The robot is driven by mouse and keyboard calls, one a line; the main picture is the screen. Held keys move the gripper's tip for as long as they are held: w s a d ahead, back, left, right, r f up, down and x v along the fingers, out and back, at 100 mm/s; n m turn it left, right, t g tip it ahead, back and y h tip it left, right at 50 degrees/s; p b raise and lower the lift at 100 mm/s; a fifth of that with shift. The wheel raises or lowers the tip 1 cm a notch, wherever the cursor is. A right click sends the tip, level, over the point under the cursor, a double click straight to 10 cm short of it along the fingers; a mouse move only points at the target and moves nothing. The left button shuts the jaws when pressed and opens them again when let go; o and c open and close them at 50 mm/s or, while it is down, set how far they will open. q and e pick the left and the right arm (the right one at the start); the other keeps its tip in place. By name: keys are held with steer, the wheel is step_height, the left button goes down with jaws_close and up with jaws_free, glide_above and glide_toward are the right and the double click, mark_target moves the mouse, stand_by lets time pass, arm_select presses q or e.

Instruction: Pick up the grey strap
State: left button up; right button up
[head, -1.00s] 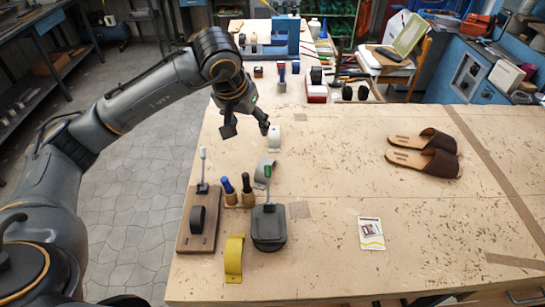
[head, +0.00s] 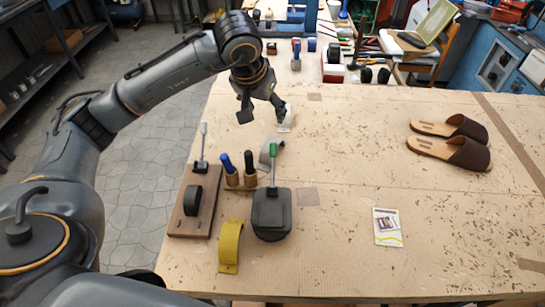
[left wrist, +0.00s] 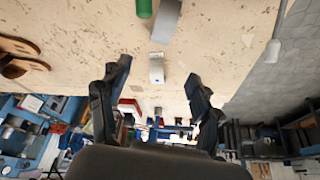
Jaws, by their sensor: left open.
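The grey strap (head: 267,152) is a curved band standing on the wooden table, behind the green-handled black tool (head: 271,208). It also shows at the top of the left wrist view (left wrist: 166,20), beside a green handle end (left wrist: 144,8). My left gripper (head: 264,114) is open and empty above the table, farther back than the grey strap and apart from it. A smaller white strap (head: 285,125) is partly hidden by a finger. In the left wrist view this white strap (left wrist: 157,68) shows between the open fingers (left wrist: 158,74). My right gripper is not in view.
A yellow strap (head: 230,246) and a wooden board with a black strap (head: 191,200) stand near the front left. Two tools with blue and black handles (head: 240,170) stand close by. Brown sandals (head: 451,142) and a card (head: 387,226) lie right. The table's middle is mostly clear.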

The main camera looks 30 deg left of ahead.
arm_select(q)
step_height(320, 180, down, 2)
steer(key=f+b, duration=0.1)
steer(key=p, duration=0.2)
glide_toward(273, 141)
steer(key=x, duration=0.4)
steer(key=shift+f, duration=0.4)
steer(key=p+x, duration=0.3)
steer(key=x, duration=0.1)
steer(key=shift+f, duration=0.4)
steer(key=shift+w+f, duration=0.1)
steer(key=shift+f, duration=0.25)
steer(key=c, duration=1)
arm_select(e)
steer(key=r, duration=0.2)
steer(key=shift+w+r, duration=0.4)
arm_select(q)
steer(key=shift+c, duration=0.2)
steer(key=shift+r, duration=0.15)
